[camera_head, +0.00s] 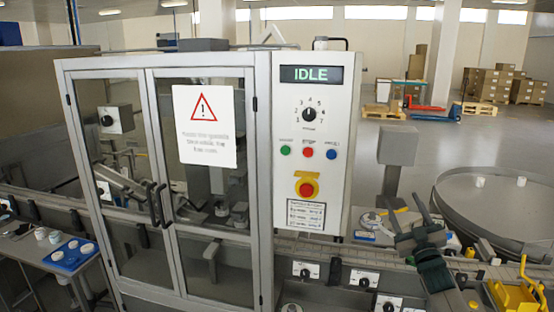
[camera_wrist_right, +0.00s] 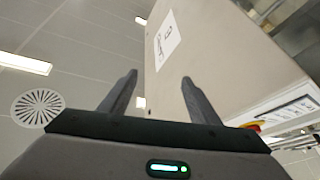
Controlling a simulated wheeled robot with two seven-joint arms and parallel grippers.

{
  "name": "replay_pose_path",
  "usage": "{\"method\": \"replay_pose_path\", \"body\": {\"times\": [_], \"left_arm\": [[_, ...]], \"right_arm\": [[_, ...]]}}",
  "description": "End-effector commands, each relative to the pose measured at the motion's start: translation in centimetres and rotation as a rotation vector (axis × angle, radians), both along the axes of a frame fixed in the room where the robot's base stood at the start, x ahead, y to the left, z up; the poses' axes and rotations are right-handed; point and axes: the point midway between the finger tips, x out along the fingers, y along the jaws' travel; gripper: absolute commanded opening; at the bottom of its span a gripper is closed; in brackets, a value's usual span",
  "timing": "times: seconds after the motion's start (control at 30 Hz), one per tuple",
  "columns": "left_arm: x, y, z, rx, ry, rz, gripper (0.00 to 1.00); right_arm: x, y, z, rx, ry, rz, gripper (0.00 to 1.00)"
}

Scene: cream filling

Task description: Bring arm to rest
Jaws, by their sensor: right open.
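My right gripper (camera_head: 407,217) is raised at the right of the head view, in front of the conveyor and to the right of the control panel. Its two fingers are spread apart with nothing between them. In the right wrist view the open fingers (camera_wrist_right: 158,92) point up past the side of a large pale cabinet (camera_wrist_right: 220,60) toward the ceiling. My left gripper is in neither view.
The control panel (camera_head: 349,181) reads IDLE and has a dial, coloured buttons and a red stop button. The glass-doored machine (camera_head: 262,150) fills the left and middle. A blue tray (camera_head: 61,262) lies lower left.

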Motion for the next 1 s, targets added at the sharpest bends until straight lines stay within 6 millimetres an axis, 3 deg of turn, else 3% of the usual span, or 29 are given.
{"method": "replay_pose_path", "body": {"times": [0.3,0.57,0.77,1.0], "left_arm": [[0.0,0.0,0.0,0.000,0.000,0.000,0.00],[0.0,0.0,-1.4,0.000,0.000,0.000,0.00],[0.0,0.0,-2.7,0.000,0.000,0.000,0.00],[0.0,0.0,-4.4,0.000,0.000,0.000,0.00]], "right_arm": [[1.6,-2.8,-6.9,0.051,0.297,-0.113,0.56],[0.3,-2.1,-16.5,0.060,0.403,-0.112,0.56],[-2.0,-1.4,-26.2,0.071,0.522,-0.115,0.56],[-6.6,-0.3,-39.1,0.085,0.685,-0.120,0.56]]}}
